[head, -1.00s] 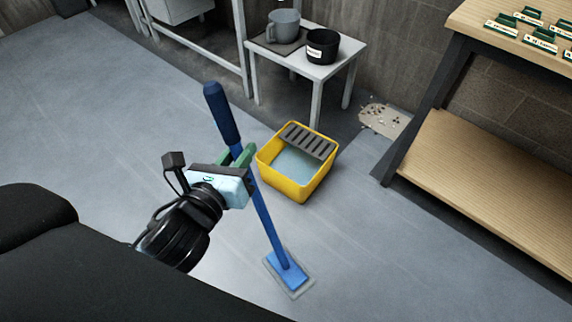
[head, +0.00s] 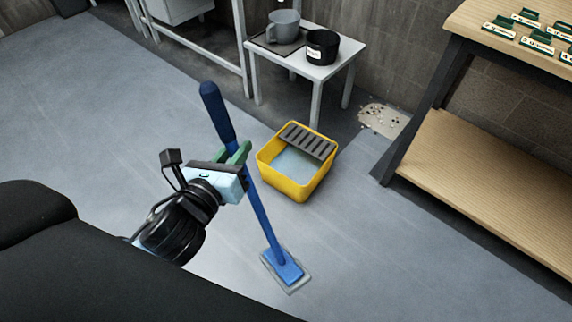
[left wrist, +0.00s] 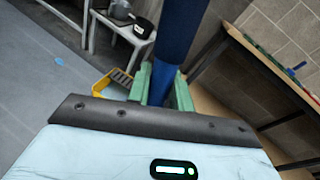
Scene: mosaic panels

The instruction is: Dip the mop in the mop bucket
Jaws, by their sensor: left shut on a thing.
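The blue mop (head: 257,205) is held by my left gripper (head: 240,155), which is shut on its handle just below the dark blue grip. The handle leans, with its top toward the upper left and its flat blue head low in the head view. Whether the mop head touches the floor I cannot tell. The yellow mop bucket (head: 264,169) stands on the floor just right of the mop, with water and a grey slotted wringer at its back. In the left wrist view the handle (left wrist: 178,35) passes between the green fingers, and part of the bucket (left wrist: 101,84) shows behind. My right gripper is not in view.
A small white table (head: 325,70) with a grey mug (head: 285,27) and a black pot (head: 322,46) stands behind the bucket. Debris (head: 383,119) lies near the wall. A wooden shelf unit (head: 480,180) is on the right. The floor around the bucket is clear.

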